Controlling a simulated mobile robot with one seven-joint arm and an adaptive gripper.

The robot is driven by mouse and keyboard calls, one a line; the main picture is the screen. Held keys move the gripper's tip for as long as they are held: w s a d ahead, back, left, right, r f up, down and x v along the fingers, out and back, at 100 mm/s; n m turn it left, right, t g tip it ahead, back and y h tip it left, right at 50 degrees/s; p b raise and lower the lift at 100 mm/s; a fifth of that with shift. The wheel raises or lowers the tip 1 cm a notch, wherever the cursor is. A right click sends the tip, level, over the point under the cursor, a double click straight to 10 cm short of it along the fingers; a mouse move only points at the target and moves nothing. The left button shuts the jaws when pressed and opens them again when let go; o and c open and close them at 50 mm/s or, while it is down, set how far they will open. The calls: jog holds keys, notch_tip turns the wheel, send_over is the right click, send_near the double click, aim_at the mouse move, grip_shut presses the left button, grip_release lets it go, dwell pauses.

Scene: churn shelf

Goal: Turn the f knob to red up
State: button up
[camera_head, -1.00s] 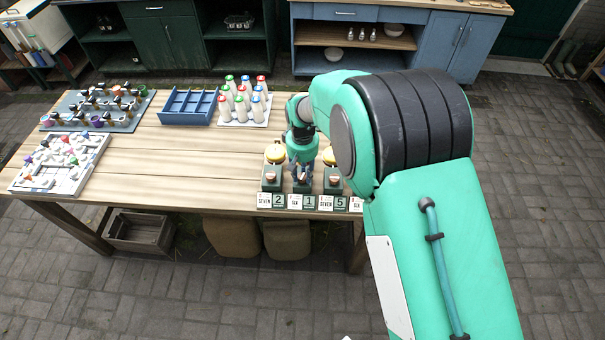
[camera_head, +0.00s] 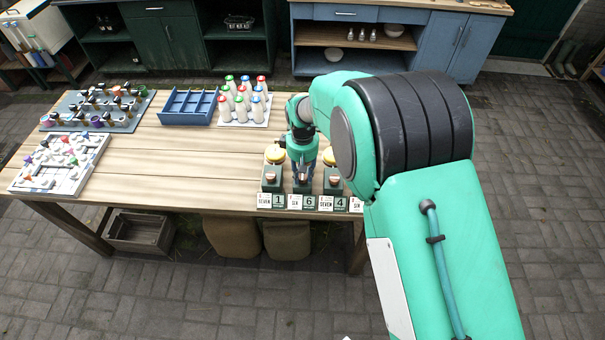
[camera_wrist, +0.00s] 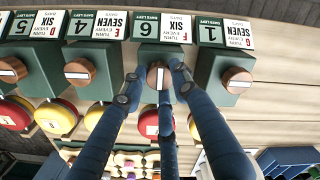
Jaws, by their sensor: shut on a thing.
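The F knob (camera_wrist: 158,78) is a wooden knob with a white stripe on a dark green block, below a plate reading "TURN EVERY SIX" and a counter (camera_wrist: 147,27) showing 6. In the wrist view its stripe runs up and down, while the neighbouring knobs' stripes lie crosswise. My gripper (camera_wrist: 155,89) is shut on the F knob, a finger on each side. Behind it, the F lid (camera_wrist: 148,122) shows red, partly covered by a finger. In the head view my gripper (camera_head: 303,176) and wrist hide the knob and lid.
The G knob (camera_wrist: 236,80) and E knob (camera_wrist: 78,73) stand close on either side, with yellow lids (camera_head: 275,154) and (camera_head: 329,157). Bottles (camera_head: 243,101), a blue tray (camera_head: 188,107) and boards of small pieces (camera_head: 62,163) stand farther left on the table.

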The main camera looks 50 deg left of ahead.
aim_at(303, 176)
jog(key=o, duration=1.1)
jog(key=shift+o, duration=0.2)
jog(key=shift+r, duration=0.2)
notch_tip(303, 176, up, 12)
jog(key=shift+f, duration=0.15)
